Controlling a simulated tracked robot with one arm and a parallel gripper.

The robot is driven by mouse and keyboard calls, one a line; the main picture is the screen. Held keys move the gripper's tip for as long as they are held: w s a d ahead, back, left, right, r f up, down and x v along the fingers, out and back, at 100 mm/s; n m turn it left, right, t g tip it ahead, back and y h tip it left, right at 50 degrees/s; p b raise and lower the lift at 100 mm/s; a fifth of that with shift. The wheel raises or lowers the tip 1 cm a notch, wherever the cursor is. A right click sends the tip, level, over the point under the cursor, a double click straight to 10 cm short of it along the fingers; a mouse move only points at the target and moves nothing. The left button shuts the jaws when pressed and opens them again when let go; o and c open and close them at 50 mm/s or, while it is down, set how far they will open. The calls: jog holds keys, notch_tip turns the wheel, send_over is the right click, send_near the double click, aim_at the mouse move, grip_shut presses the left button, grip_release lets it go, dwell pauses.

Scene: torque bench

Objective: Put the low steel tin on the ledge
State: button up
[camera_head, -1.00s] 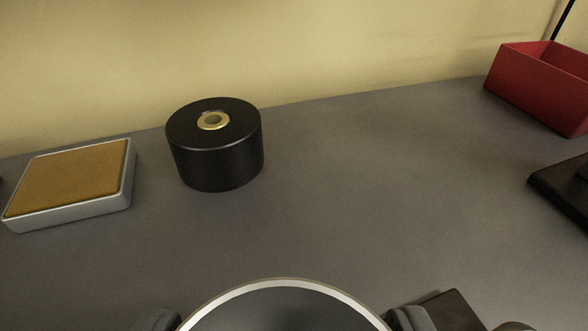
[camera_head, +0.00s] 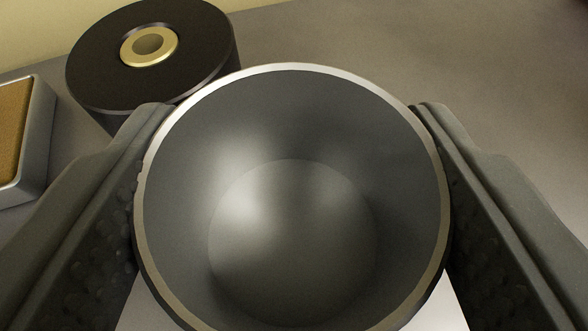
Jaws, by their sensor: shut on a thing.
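The low steel tin (camera_head: 295,235) is a round, open, empty metal vessel with a bright rim, large in the middle of the view. My gripper (camera_head: 290,125) is shut on it, with one grey finger against each side. I look down into the tin; its underside is hidden. A white surface (camera_head: 445,312) shows below the tin at the bottom of the picture. I cannot tell whether it is the ledge, or whether the tin touches it.
A black cylinder (camera_head: 95,75) with a brass-coloured ring stands just behind the tin, to the left. A metal-edged block with a tan top (camera_head: 10,130) is at the left edge. The grey surface (camera_head: 430,60) is clear at the back right.

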aim_at(292, 157)
jog(key=shift+f, duration=1.4)
jog(key=o, duration=1)
jog(key=shift+f, duration=0.1)
jog(key=v, duration=1)
jog(key=shift+s+r, duration=0.25)
jog(key=shift+r, duration=0.15)
jog(key=shift+s+r, duration=0.15)
jog(key=shift+s, duration=0.55)
